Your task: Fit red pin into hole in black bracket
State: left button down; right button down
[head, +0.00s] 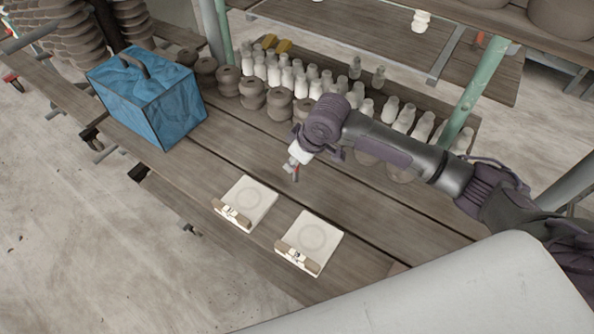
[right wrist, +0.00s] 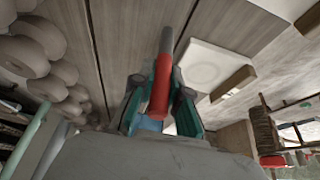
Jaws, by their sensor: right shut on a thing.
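My right gripper (head: 293,168) hangs above the planks, behind the two white plates. In the right wrist view its teal fingers (right wrist: 160,98) are shut on a red pin (right wrist: 161,84) with a grey end pointing away from the hand. The pin shows as a small red bit in the head view (head: 297,173). A left white plate (head: 254,192) and a right white plate (head: 321,231) lie apart from the gripper, each with small brown and pale parts along its front edge. I cannot make out a black bracket or its hole. My left gripper is out of view.
A blue bag (head: 150,100) stands at the left on the plank table (head: 190,165). Rows of white bottles and brown round pots (head: 252,93) stand behind the gripper. A green post (head: 475,90) rises at the right. Planks around the plates are clear.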

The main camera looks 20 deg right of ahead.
aim_at(297, 176)
jog(key=shift+s+d+f, duration=0.2)
jog(key=shift+s+f, duration=0.2)
jog(key=shift+s, duration=0.2)
notch_tip(297, 176, down, 3)
jog(key=shift+f+p, duration=0.2)
jog(key=shift+p, duration=0.35)
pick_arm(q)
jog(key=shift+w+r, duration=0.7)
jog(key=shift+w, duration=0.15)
pick_arm(e)
jog(key=shift+f, duration=0.4)
jog(key=c, duration=1.2)
grip_release()
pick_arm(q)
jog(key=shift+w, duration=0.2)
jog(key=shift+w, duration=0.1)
